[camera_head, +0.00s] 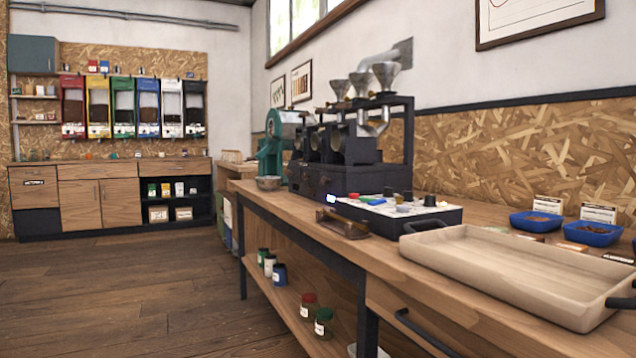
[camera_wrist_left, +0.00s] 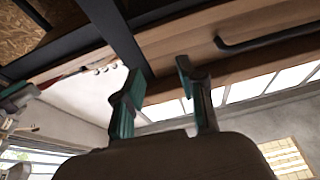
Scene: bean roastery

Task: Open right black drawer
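A wooden drawer front (camera_head: 390,307) with a black bar handle (camera_head: 425,335) is set under the top of the long workbench at the lower right of the head view. The drawer looks shut; its right part is cut off by the frame edge. The left wrist view, strongly tilted, shows a wooden front (camera_wrist_left: 190,40) with a black bar handle (camera_wrist_left: 270,38). My left gripper (camera_wrist_left: 160,68) has its two teal-padded fingers apart, with nothing between them. The handle is beyond and to the right of the fingertips, not touched. My right gripper is in neither view.
A wooden tray (camera_head: 470,258) stands on the workbench above the drawer. A black bench leg (camera_head: 368,328) is left of it, beside a lower shelf (camera_head: 290,302) with several jars. Wooden floor (camera_head: 120,290) lies open to the left.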

